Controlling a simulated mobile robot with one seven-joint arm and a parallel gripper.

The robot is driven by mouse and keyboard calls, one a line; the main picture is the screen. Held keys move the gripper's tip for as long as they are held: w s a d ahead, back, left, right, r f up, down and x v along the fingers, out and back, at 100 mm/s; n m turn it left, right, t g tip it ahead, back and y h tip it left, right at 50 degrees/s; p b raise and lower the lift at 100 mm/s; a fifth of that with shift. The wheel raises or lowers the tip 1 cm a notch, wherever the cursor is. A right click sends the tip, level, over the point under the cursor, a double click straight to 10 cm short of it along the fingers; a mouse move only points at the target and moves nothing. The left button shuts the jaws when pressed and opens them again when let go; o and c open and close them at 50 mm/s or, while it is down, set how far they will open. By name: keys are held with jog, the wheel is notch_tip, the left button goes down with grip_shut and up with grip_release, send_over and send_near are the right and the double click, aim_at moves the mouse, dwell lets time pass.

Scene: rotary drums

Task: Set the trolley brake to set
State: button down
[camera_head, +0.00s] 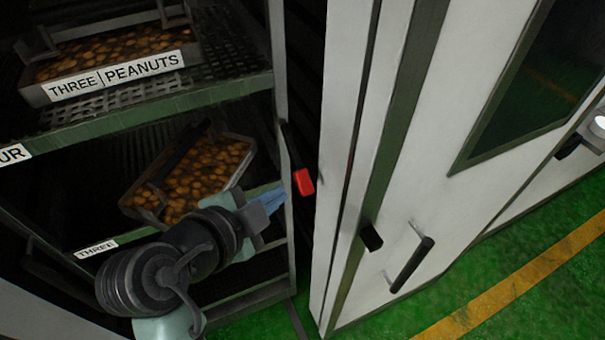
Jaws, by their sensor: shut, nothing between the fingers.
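A dark lever with a red end (303,182) sits at the right upright of the dark trolley rack (281,75) in the head view. It slants down and to the right; it appears to be the trolley brake, but no label on it is legible. My gripper (281,193), with bluish fingers, is shut and empty just left of and slightly below the red end. I cannot tell whether the fingertips touch the lever. My arm comes in from the lower left and hides part of the lower shelf.
A tray of peanuts labelled "THREE | PEANUTS" (115,74) sits on the upper shelf. Another filled tray (234,178) lies tilted below. A white cabinet (345,120) with a dark handle (411,265) stands close on the right. Green floor (510,270) with a yellow stripe is clear.

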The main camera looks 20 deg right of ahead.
aim_at(310, 184)
jog(key=shift+s+d+f+m+g, duration=0.15)
jog(key=shift+s+f+m+g, duration=0.25)
jog(key=shift+s, duration=0.1)
jog(key=shift+d, duration=0.1)
jog(key=p+x, duration=0.1)
jog(key=x, duration=0.2)
jog(key=p+x, duration=0.1)
jog(key=x, duration=0.3)
jog(key=a+p+x, duration=0.1)
jog(key=p+x, duration=0.1)
jog(key=x, duration=0.2)
jog(key=shift+w+d+f, duration=0.15)
jog(key=shift+w+f, duration=0.15)
jog(key=shift+w, duration=0.2)
jog(key=shift+w+f+p, duration=0.3)
jog(key=shift+w+f, duration=0.3)
jog(key=shift+f, duration=0.15)
jog(key=shift+f+b, duration=0.15)
jog(key=shift+b, duration=0.2)
